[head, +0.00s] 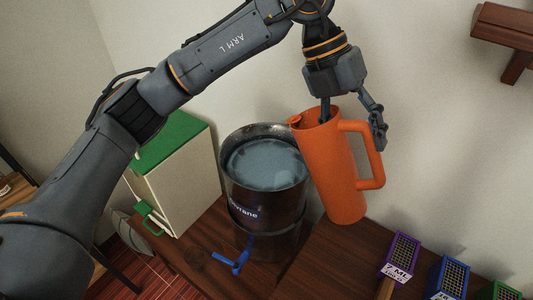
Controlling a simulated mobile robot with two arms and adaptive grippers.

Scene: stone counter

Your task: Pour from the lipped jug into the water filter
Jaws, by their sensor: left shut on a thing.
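The orange lipped jug (334,175) is right of the water filter, nearly upright with a slight lean, its lip on the left and its handle on the right. My left gripper (351,122) comes from above and is shut on the jug near its top right, with one finger inside the mouth and one outside by the handle. The water filter (264,190) is a dark metal cylinder with an open top, a bluish surface inside and a blue tap at its lower front. The jug's contents are hidden. My right gripper is not in view.
A white box with a green lid (174,143) stands left of the filter. Purple (400,256), blue (448,278) and green (497,291) small boxes stand at the lower right. A wooden shelf (503,32) juts from the wall at the upper right.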

